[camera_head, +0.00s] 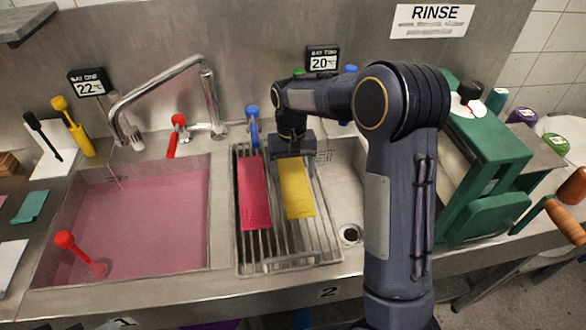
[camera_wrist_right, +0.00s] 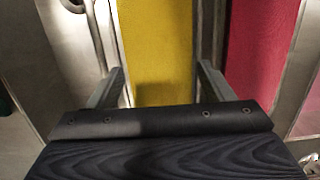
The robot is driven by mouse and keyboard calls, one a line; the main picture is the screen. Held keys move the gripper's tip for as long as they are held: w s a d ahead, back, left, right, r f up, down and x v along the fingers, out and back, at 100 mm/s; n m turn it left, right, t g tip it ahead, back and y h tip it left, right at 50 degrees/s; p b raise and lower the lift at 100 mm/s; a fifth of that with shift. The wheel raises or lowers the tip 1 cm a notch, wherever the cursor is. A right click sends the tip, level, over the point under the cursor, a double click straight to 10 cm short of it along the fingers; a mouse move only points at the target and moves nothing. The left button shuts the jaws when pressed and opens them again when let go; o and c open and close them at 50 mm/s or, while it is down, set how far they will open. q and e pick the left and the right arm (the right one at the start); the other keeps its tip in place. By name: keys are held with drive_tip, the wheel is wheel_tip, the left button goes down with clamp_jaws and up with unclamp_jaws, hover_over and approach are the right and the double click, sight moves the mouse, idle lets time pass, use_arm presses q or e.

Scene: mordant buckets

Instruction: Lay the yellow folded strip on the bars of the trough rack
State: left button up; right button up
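The yellow folded strip (camera_head: 296,190) appears to lie lengthwise on the bars of the trough rack (camera_head: 276,262), right of a red strip. My right gripper (camera_head: 293,155) is low over the strip's far end. In the right wrist view the yellow strip (camera_wrist_right: 155,50) runs between the two fingers of this gripper (camera_wrist_right: 160,82). The fingers are spread wider than the strip, with a visible gap at the right finger, so it is open. The strip's far end is hidden under the gripper in the head view. My left gripper is out of view.
The red strip (camera_head: 254,190) lies close beside the yellow one; it also shows in the wrist view (camera_wrist_right: 258,45). A pink-filled basin (camera_head: 140,225) is at left, with a tap (camera_head: 160,85) behind it. A green stand (camera_head: 485,150) is right of my right arm.

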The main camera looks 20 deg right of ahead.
drive_tip(key=shift+o, duration=1.2)
